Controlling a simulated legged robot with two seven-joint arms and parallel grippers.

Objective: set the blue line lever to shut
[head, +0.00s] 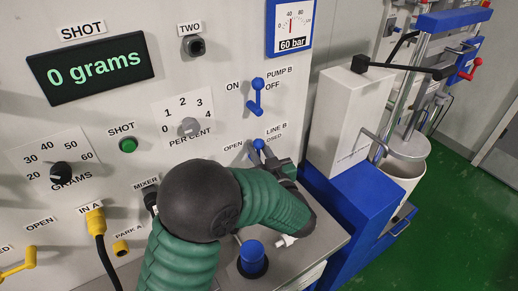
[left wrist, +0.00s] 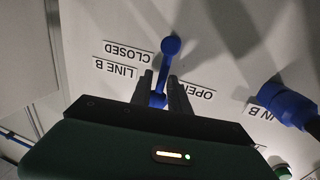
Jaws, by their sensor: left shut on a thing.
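The blue line lever (head: 258,144) is on the panel at LINE B, between the OPEN label on its left and the partly hidden CLOSED label on its right. My left gripper (head: 267,157) is at this lever, and my green arm hides part of the area. In the left wrist view, which is upside down, the lever (left wrist: 171,46) runs down between the two fingers of my left gripper (left wrist: 160,85), which is shut on it. There, CLOSED is to the lever's left and OPEN to its right. My right gripper is out of view.
The blue PUMP B lever (head: 255,95) is just above, near ON and OFF. A blue knob (head: 252,257) stands on the ledge below. A white box (head: 340,115) on a blue stand is to the right. Green floor is clear at far right.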

